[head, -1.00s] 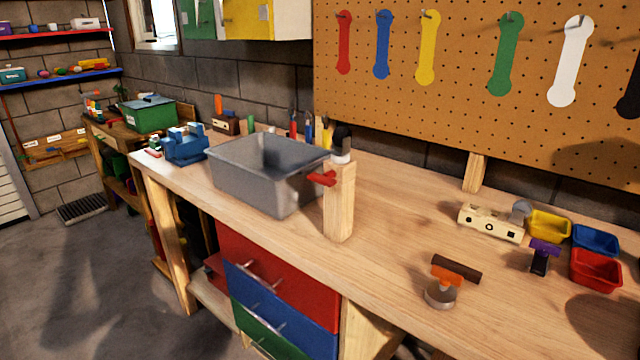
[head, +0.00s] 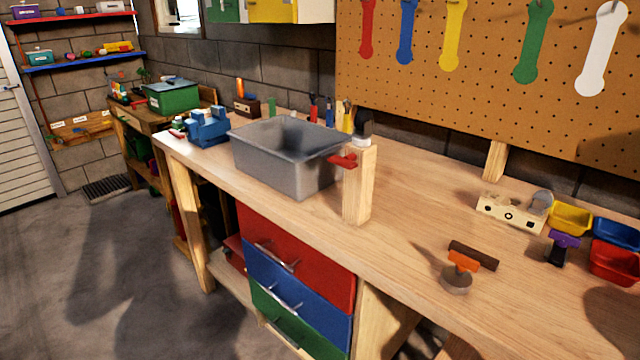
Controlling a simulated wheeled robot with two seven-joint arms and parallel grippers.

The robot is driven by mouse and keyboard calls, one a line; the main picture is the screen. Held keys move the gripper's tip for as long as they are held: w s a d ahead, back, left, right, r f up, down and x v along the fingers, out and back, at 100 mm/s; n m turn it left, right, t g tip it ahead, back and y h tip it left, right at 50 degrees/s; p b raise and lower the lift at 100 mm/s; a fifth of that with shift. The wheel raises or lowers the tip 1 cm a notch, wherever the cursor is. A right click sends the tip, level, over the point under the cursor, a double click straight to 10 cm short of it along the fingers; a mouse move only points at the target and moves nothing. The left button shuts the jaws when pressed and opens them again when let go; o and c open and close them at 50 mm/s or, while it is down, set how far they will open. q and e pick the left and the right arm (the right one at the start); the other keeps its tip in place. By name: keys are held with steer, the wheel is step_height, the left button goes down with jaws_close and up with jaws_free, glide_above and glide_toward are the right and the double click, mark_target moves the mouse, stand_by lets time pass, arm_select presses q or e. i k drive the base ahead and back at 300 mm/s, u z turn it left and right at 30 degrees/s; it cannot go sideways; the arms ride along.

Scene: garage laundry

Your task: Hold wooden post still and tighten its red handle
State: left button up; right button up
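The wooden post (head: 359,190) stands upright at the front edge of the workbench, left of the picture's middle line of bench space. Its red handle (head: 343,160) sticks out to the left near the top of the post, in front of the grey bin's right end. Neither of my grippers shows in the head view, and nothing is touching the post or the handle from the front.
A grey bin (head: 262,161) sits just left of the post. A blue vise (head: 208,127) stands at the bench's left end. An orange-handled tool (head: 461,264) and a cream block (head: 510,212) lie to the right. The bench (head: 415,205) between is clear.

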mark_target(347, 162)
steer(key=k, duration=1.1)
steer(key=u, duration=0.85)
steer(key=i, duration=0.95)
steer(key=z, duration=0.6)
steer(key=i, duration=0.95)
steer(key=z, duration=1)
